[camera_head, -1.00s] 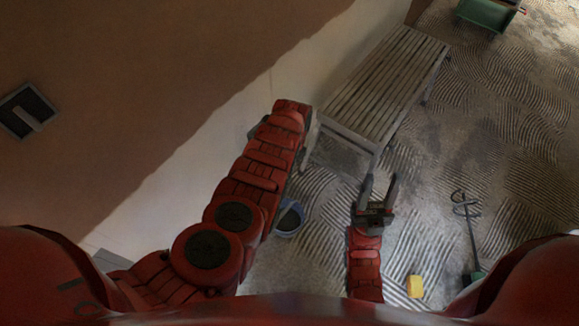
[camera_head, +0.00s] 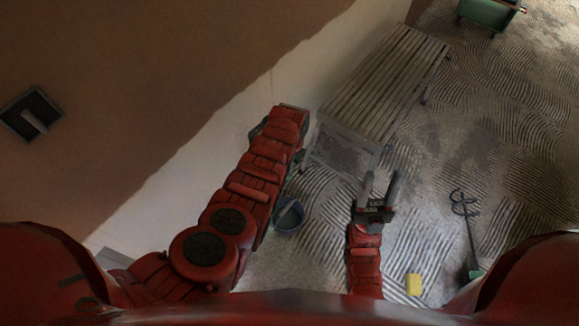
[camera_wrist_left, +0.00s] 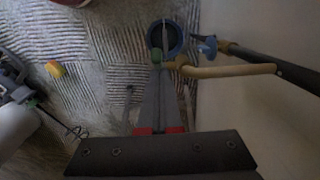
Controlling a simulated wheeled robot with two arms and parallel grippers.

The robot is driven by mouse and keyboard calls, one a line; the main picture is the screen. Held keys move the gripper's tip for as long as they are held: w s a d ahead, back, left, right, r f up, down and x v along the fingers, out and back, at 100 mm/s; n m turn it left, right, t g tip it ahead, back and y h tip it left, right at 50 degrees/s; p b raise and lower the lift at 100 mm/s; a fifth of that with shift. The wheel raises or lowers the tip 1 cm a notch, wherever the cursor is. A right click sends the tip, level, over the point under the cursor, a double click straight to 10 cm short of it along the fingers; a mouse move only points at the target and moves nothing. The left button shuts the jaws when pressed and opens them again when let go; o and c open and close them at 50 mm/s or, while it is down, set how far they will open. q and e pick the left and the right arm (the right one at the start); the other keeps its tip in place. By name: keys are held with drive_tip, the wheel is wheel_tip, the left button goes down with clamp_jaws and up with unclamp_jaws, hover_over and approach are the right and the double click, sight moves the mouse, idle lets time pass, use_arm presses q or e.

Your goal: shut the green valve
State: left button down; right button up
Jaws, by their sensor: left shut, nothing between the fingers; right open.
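In the left wrist view, the green valve (camera_wrist_left: 155,56) is a small green part at the end of a tan pipe (camera_wrist_left: 225,71). My left gripper (camera_wrist_left: 158,72) is shut and empty, with its fingertips right at the green part. I cannot tell whether they touch it, and the fingers hide some of it. In the head view the left arm reaches toward the wall and its fingers are hidden behind it. My right gripper (camera_head: 378,190) is open and empty above the floor.
A blue valve handle (camera_wrist_left: 207,45) is beside the pipe. A blue bucket (camera_head: 289,216) stands on the floor below the left arm. A slatted bench (camera_head: 385,80) stands along the wall. A yellow block (camera_head: 414,285), a mixer tool (camera_head: 468,230) and a green cart (camera_head: 489,14) are to the right.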

use_arm(q)
drive_tip(key=shift+s+p, duration=0.1)
drive_tip(key=shift+p, duration=0.3)
drive_tip(key=shift+s+a+r+t+h+p, duration=0.1)
drive_tip(key=shift+s+a+t+h+p, duration=0.2)
drive_tip(key=shift+p, duration=1.55)
drive_tip(key=shift+s+a+t+p, duration=0.15)
drive_tip(key=shift+t+p, duration=0.25)
drive_tip(key=shift+p, duration=0.85)
drive_tip(key=p, duration=0.2)
drive_tip(key=s+t+h+p, duration=0.1)
drive_tip(key=shift+s+a+f+h+p, duration=0.15)
drive_tip(key=shift+a+f+h+p, duration=0.1)
drive_tip(key=shift+a+h+p, duration=0.1)
drive_tip(key=shift+s+a+f+t, duration=0.15)
drive_tip(key=shift+f+t, duration=0.1)
drive_tip(key=shift+t, duration=0.35)
drive_tip(key=shift+s+a+f+t+h+b, duration=0.35)
drive_tip(key=shift+f+t+h+b, duration=0.4)
drive_tip(key=shift+b, duration=2.1)
drive_tip(key=shift+s+a+f+t+h+b, duration=0.4)
drive_tip(key=shift+t+b, duration=0.5)
drive_tip(key=shift+b, duration=1.9)
drive_tip(key=shift+s+a+f+t+h+b, duration=0.15)
drive_tip(key=shift+s+f+t+h+b, duration=0.5)
drive_tip(key=shift+b, duration=2.2)
drive_tip(key=shift+w+r, duration=0.15)
